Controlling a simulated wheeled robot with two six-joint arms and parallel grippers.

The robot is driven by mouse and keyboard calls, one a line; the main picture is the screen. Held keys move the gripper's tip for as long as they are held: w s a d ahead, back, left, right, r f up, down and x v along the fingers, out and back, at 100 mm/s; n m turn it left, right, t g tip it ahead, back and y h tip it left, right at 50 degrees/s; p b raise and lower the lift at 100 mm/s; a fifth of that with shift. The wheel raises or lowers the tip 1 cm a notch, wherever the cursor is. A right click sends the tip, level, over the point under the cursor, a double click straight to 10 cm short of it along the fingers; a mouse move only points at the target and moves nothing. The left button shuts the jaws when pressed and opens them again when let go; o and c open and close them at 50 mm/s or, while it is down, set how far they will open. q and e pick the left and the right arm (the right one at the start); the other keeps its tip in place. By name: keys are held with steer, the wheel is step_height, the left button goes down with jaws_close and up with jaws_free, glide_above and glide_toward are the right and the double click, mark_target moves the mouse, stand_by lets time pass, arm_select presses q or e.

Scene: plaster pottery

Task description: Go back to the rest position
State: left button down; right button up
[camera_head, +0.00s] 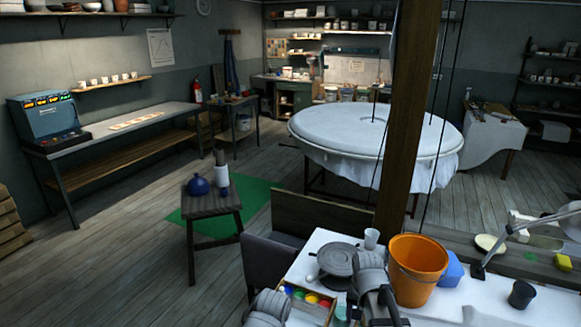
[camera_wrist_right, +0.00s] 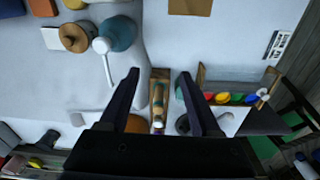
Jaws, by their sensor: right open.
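My right gripper (camera_wrist_right: 159,77) is open in the right wrist view, its two dark fingers apart with nothing gripped between them. Below the gap lies a narrow wooden tray (camera_wrist_right: 160,75) with small items in it. In the head view my right arm reaches over the white table (camera_head: 471,297) at the bottom, beside an orange bucket (camera_head: 417,270). Part of my left arm shows at the bottom edge of the head view, left of the paint box (camera_head: 308,297). My left gripper is not seen.
A blue block (camera_head: 451,269), a dark cup (camera_head: 521,294) and a pale cup (camera_head: 371,239) stand near the bucket. A wooden post (camera_head: 404,130) rises behind the table.

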arm_select(q)
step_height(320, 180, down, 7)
steer(key=b, duration=0.6)
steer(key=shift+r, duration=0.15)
arm_select(e)
steer(key=s+a+f+n, duration=0.3)
steer(key=s+a+n, duration=0.1)
steer(key=s+a, duration=0.2)
steer(key=s+a+f+n, duration=0.3)
steer(key=s+a+n, duration=0.2)
steer(key=s+a, duration=0.1)
steer(key=shift+s+a+f+n+g+h, duration=0.3)
steer(key=shift+s+a, duration=0.05)
steer(key=shift+a, duration=0.3)
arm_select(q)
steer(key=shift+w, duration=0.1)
